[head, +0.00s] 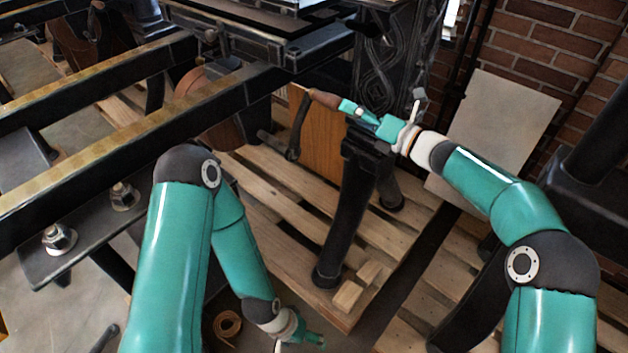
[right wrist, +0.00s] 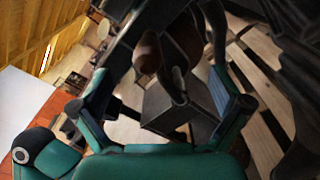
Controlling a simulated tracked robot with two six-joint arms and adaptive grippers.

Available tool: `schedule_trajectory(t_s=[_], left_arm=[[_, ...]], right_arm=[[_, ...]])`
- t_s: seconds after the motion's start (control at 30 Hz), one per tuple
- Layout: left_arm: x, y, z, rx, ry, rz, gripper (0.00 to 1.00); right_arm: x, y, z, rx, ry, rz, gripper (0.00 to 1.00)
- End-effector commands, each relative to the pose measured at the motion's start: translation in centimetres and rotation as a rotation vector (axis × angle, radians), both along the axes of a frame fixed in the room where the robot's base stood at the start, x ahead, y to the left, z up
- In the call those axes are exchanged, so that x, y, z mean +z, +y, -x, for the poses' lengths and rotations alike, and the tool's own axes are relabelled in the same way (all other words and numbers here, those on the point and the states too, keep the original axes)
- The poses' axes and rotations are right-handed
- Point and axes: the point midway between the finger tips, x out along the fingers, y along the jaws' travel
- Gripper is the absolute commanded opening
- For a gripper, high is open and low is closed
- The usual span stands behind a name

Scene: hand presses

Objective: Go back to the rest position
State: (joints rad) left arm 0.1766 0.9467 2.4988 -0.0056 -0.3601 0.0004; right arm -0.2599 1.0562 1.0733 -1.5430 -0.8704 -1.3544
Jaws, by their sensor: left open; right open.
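My right gripper (head: 350,108) is at the centre of the head view, beside the press and close to a crank handle with a brown wooden grip (head: 323,98). In the right wrist view its two fingers are spread apart (right wrist: 162,82). A brown rounded grip (right wrist: 147,52) shows ahead between them, with dark metal around it; I cannot tell whether they touch. My left gripper (head: 312,340) hangs low at the bottom edge of the head view, open and empty, partly cut off by the frame.
The dark press (head: 385,60) and its black rails (head: 130,150) fill the back and left. A wooden pallet (head: 300,225) lies below, with small wood blocks (head: 348,296) on it. A pale board (head: 505,115) leans against the brick wall (head: 545,40). A brown ring (head: 227,325) lies near my left forearm.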

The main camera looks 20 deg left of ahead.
Motion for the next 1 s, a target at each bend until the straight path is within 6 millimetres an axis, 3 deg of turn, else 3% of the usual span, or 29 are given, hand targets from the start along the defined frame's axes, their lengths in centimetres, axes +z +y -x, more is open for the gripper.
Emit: schedule_trajectory(t_s=[0.2, 0.77, 0.87, 0.93, 1.0], left_arm=[[-1.1, 0.0, 0.0, 0.000, 0.000, 0.000, 0.86], [-1.1, 0.0, 0.0, 0.000, 0.000, 0.000, 0.86], [-1.1, 0.0, 0.0, 0.000, 0.000, 0.000, 0.86], [-1.1, 0.0, 0.0, 0.000, 0.000, 0.000, 0.86], [-1.1, 0.0, 0.0, 0.000, 0.000, 0.000, 0.86]], right_arm=[[-0.1, -1.3, 0.5, -0.001, 0.000, -0.001, 1.00], [-0.1, -1.7, 0.4, -0.004, 0.002, -0.001, 1.00], [-0.5, -3.0, -0.4, -0.026, 0.008, 0.000, 1.00], [-1.1, -5.0, -1.3, -0.057, 0.018, -0.001, 1.00], [-3.2, -7.2, -1.7, -0.085, 0.067, 0.004, 1.00]])
